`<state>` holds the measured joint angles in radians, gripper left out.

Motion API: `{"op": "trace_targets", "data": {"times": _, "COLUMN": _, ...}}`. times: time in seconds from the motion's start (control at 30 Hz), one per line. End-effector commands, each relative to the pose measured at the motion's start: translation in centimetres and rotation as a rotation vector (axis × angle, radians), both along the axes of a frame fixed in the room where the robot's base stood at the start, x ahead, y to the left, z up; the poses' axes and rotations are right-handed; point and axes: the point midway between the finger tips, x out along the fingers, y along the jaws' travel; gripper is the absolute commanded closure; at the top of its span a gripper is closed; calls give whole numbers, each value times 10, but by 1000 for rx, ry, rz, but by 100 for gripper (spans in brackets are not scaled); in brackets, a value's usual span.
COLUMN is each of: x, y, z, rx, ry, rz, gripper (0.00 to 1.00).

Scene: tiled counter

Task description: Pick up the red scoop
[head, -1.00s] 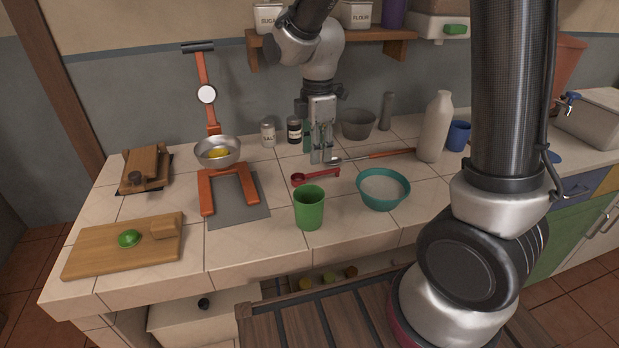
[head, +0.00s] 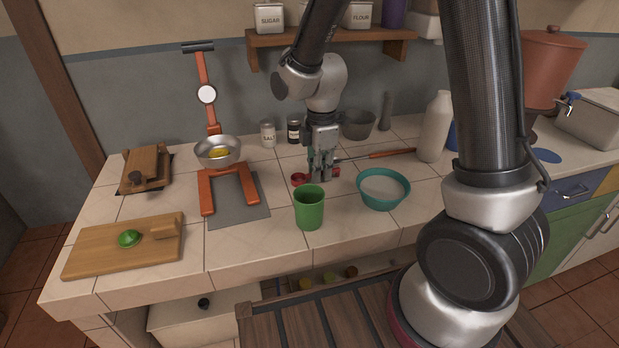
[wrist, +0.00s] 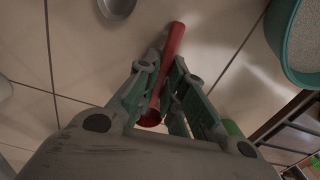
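The red scoop (head: 299,178) lies on the tiled counter behind the green cup; its bowl shows left of my gripper (head: 321,177) and its handle end to the right. The gripper hides the middle of the scoop in the head view. In the wrist view the scoop's red handle (wrist: 173,42) runs up from between the fingers, with part of the bowl low between them. My gripper (wrist: 167,66) points down and looks open, one finger on each side of the scoop, with a narrow gap. Whether a finger touches the scoop I cannot tell.
The green cup (head: 310,209) stands just in front of the gripper and the teal bowl (head: 383,204) to its right. A ladle with an orange handle (head: 390,153) lies close behind. An orange scale stand (head: 207,190) is to the left. Salt and pepper jars (head: 268,134) stand behind.

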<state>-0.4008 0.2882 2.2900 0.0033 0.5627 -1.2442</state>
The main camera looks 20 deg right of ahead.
Motion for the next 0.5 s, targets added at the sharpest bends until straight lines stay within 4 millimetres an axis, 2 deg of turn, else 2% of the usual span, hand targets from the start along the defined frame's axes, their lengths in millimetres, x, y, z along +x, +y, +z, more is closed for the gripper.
{"op": "trace_targets", "data": {"times": 0.33, "x": 0, "y": 0, "z": 5, "rx": 0, "ry": -1, "rz": 0, "gripper": 100}}
{"op": "trace_targets", "data": {"times": 0.5, "x": 1, "y": 0, "z": 35, "rx": 1, "ry": -6, "rz": 0, "gripper": 100}}
